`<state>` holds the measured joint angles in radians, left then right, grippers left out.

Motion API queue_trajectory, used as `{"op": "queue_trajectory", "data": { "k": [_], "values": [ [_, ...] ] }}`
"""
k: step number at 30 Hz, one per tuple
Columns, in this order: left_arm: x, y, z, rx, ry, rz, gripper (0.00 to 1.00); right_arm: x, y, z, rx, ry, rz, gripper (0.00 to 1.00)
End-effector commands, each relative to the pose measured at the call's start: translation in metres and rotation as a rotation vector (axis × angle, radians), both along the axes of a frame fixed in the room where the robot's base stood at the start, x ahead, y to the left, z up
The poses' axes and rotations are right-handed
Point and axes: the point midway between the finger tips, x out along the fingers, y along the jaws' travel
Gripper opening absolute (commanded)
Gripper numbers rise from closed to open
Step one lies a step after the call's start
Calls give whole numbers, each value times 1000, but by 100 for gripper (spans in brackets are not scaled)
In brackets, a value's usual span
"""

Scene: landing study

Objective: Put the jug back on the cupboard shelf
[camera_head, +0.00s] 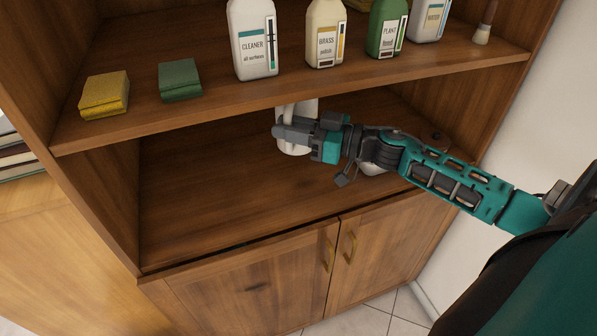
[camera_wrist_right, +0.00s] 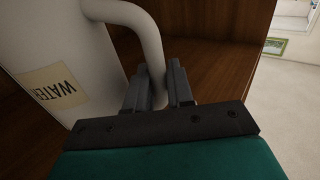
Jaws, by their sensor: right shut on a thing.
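The white jug (camera_head: 294,143) is at the lower open shelf (camera_head: 215,190) of the cupboard, partly hidden behind my right gripper and the upper shelf's edge. In the right wrist view the jug (camera_wrist_right: 75,65) fills the left side, with a "WATER" label and a curved handle. My right gripper (camera_head: 283,132) is shut on the jug's handle; its fingers (camera_wrist_right: 160,85) sit on either side of the handle in the wrist view. I cannot tell whether the jug's base touches the shelf. My left gripper is not in view.
The upper shelf (camera_head: 230,107) holds a yellow sponge (camera_head: 104,95), a green sponge (camera_head: 180,80), several bottles such as the cleaner (camera_head: 254,45), and a brush (camera_head: 484,25). A white object (camera_head: 372,169) shows partly behind my right arm. The lower shelf's left part is clear.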

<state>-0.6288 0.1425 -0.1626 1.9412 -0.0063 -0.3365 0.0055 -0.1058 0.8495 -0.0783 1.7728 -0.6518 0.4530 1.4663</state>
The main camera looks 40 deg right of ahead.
Motion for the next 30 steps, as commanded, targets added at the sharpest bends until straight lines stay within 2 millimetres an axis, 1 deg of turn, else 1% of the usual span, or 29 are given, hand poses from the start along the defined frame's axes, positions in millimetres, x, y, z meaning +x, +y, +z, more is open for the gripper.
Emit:
{"op": "queue_trajectory", "data": {
  "k": [1, 2, 4, 9, 12, 19, 25, 27, 30],
  "values": [
    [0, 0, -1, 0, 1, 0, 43, 2, -5, 4, -2, -7, 9, 0],
    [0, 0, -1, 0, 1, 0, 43, 2, -7, 4, 0, -6, 15, 0],
    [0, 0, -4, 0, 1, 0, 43, 2, -9, -2, 2, -5, 22, 0],
    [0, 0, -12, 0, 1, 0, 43, 2, -9, -33, 5, -4, 23, 0],
    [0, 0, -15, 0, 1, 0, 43, 2, -9, -47, 5, -5, 23, 0],
    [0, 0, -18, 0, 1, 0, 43, 2, -9, -63, 1, -7, 23, 0],
    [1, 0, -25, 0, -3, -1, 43, 2, -9, -90, 2, -6, 22, 0],
    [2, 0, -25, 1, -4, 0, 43, 2, -9, -93, 1, -7, 24, 0],
    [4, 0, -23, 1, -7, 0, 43, 2, -9, -92, 0, -9, 25, 0]
  ]
}}
